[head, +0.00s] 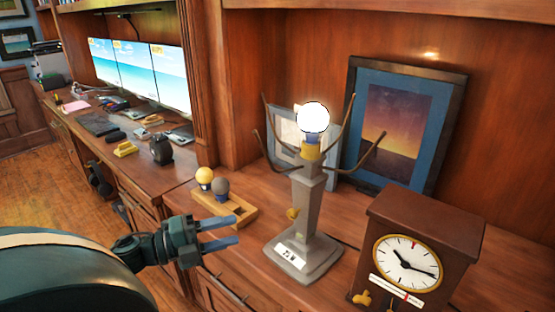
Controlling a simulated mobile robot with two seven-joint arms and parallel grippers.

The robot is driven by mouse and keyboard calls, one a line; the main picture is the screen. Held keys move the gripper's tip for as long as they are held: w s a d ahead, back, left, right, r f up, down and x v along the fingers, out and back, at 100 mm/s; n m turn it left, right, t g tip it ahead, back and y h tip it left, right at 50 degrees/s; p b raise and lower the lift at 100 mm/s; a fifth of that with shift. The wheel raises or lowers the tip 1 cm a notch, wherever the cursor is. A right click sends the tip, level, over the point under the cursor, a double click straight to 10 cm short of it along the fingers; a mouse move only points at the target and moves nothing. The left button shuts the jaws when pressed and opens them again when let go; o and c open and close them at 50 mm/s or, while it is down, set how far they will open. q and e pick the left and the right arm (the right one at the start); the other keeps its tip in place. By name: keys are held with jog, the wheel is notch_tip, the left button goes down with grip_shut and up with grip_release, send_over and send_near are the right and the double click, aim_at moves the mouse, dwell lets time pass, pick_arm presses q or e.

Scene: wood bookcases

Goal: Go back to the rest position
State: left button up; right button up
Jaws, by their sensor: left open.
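My left gripper (219,234) is in the head view, left of centre low down, in front of the counter's front edge. Its two fingers point right and are apart, with nothing between them. A grey lamp (305,205) with a lit bulb (313,117) and several thin curved arms stands upright to the right of the fingers, apart from them. A wooden tray (240,209) with a yellow ball-topped piece (204,176) and a grey one (221,187) lies just behind the gripper. My right gripper is not in view.
A wooden clock (422,240) stands at the right front of the counter. A framed picture (397,125) and a smaller pale frame (285,130) lean at the back. A desk with monitors (140,75), a keyboard and small items runs to the far left. Wood floor (45,200) is open at left.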

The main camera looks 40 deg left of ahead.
pick_arm(q)
jog(key=s+d+f+n+g+y+p, duration=0.2)
jog(key=d+f+n, duration=0.4)
jog(key=d+n, duration=0.4)
jog(key=s+d+f+n+g+y+p, duration=0.2)
jog(key=s+d+f+n+y+p, duration=0.2)
jog(key=d+f+n, duration=0.3)
jog(key=s+d+n, duration=0.1)
jog(key=d+n, duration=0.3)
jog(key=d, duration=0.3)
jog(key=shift+d+f+n+g+p, duration=0.2)
jog(key=shift+d+n+g+p, duration=0.1)
jog(key=shift+d+p, duration=0.1)
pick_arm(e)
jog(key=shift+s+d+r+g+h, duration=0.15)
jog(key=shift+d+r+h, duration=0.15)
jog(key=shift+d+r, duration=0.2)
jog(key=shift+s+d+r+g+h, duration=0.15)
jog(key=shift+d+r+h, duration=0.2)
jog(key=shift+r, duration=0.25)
